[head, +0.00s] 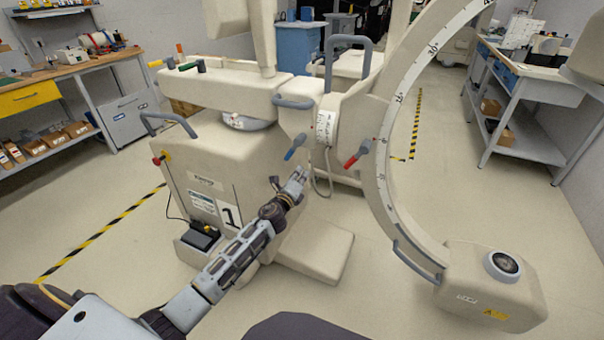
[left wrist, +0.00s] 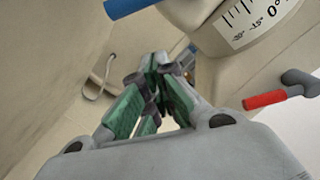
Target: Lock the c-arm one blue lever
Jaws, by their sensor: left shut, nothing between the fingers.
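The c-arm (head: 384,150) stands in front of me, its beige base marked with a "1". Its blue lever (head: 295,146) sticks out from the joint below the grey handle, tilted down to the left. In the left wrist view the blue lever (left wrist: 130,8) shows at the top edge, cut off by the frame. My left gripper (head: 300,172) is shut and empty, a little below the blue lever and apart from it. The gripper's closed fingers (left wrist: 158,75) show in the left wrist view. My right gripper is not in view.
A red lever (head: 356,156) sits right of the blue one; it also shows in the left wrist view (left wrist: 265,100). The detector box (head: 490,290) is low at right. Workbenches stand left (head: 70,70) and right (head: 540,85). Open floor lies between the c-arm and the right bench.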

